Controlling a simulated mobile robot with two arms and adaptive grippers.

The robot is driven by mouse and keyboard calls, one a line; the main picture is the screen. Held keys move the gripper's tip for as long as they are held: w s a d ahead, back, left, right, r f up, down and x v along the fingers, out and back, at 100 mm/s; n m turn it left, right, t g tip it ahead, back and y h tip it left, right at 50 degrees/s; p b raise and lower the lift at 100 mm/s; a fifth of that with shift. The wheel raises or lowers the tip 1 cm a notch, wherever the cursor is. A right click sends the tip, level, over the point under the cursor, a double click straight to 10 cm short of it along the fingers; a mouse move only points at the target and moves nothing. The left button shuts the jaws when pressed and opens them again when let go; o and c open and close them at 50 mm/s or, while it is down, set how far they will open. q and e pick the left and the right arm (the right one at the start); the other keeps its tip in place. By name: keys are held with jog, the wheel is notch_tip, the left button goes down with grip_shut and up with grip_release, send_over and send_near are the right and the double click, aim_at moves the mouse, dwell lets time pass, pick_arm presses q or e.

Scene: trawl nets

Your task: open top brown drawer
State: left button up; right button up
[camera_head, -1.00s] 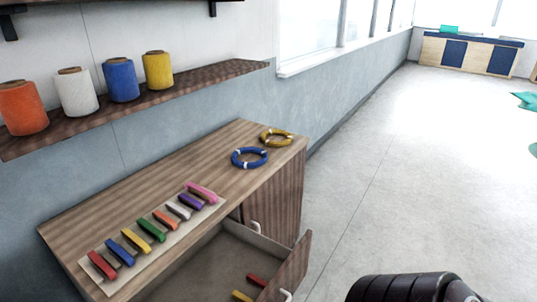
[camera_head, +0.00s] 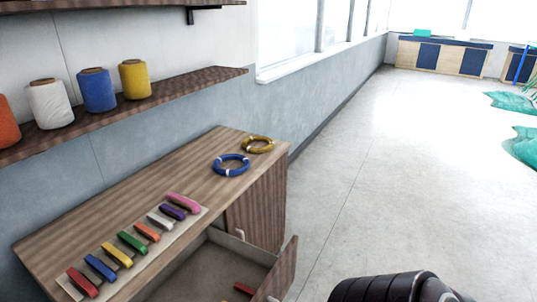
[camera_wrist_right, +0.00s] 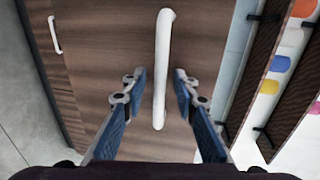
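A brown wooden cabinet (camera_head: 190,165) stands against the wall in the head view. Its drawer (camera_head: 285,268) is pulled out, with a red item (camera_head: 244,289) visible inside. The drawer's handle is only partly visible at the bottom edge. In the right wrist view a white bar handle (camera_wrist_right: 163,70) runs up a brown panel (camera_wrist_right: 110,45). My right gripper (camera_wrist_right: 160,82) is open, with one blue-padded finger on each side of this handle in the picture and a gap to both. I cannot tell how deep the handle sits between them. My left gripper is not in view.
Several coloured clips (camera_head: 132,242) lie on a pale strip on the cabinet top, with blue (camera_head: 231,165) and yellow (camera_head: 258,145) rings behind. A wall shelf (camera_head: 190,84) holds thread spools. Another white handle (camera_wrist_right: 55,35) shows in the wrist view.

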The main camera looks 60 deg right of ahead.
jog(key=v, duration=1.2)
